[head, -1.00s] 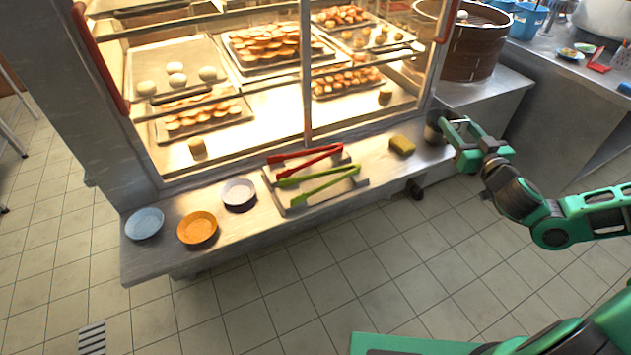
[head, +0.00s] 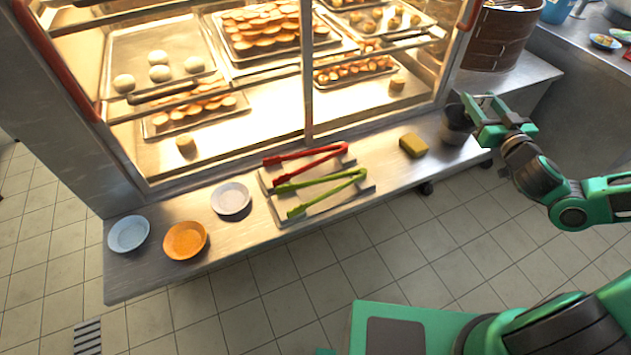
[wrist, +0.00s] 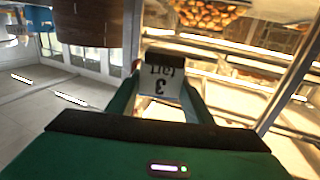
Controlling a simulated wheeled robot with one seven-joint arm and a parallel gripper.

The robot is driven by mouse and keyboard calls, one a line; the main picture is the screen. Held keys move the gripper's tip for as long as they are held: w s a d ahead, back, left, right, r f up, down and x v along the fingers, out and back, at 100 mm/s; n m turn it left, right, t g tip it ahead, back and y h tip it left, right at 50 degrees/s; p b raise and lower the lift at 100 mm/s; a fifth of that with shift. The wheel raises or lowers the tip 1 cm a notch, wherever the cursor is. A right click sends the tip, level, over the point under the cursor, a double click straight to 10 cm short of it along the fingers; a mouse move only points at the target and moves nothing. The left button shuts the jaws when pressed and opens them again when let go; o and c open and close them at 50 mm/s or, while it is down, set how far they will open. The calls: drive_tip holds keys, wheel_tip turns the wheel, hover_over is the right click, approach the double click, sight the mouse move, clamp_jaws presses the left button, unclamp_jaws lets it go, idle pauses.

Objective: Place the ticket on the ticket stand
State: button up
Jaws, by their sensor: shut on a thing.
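My gripper (head: 478,108) is above the right end of the steel counter ledge in the head view, close to a dark grey metal cup (head: 456,124). In the wrist view its green fingers (wrist: 160,92) are shut on the white ticket (wrist: 160,106), which shows a "3" and dark lettering upside down. The ticket is too small to make out in the head view. I cannot pick out the ticket stand for certain in either view.
A lit glass cabinet stands behind.

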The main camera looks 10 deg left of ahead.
drive_tip(key=shift+a+f, duration=0.1)
drive_tip(key=shift+a, duration=0.8)
drive_tip(key=s+a+f+n+g+y, duration=0.1)
drive_tip(key=s+a+f+n+y, duration=0.15)
drive_tip(key=s+a+f, duration=0.4)
drive_tip(key=s+a+f+n+g+y, duration=0.1)
drive_tip(key=s+a+f+y, duration=0.2)
drive_tip(key=a+f, duration=0.5)
drive_tip(key=w+f, duration=0.2)
drive_tip(key=w, duration=0.2)
drive_tip(key=w+f, duration=0.1)
drive_tip(key=w, duration=0.3)
drive_tip(key=w+f, duration=0.2)
drive_tip(key=w, duration=0.2)
drive_tip(key=shift+a+f, duration=0.3)
drive_tip(key=shift+f, duration=2.1)
drive_tip(key=shift+f, duration=0.1)
drive_tip(key=o, duration=1)
drive_tip(key=shift+o, duration=0.2)
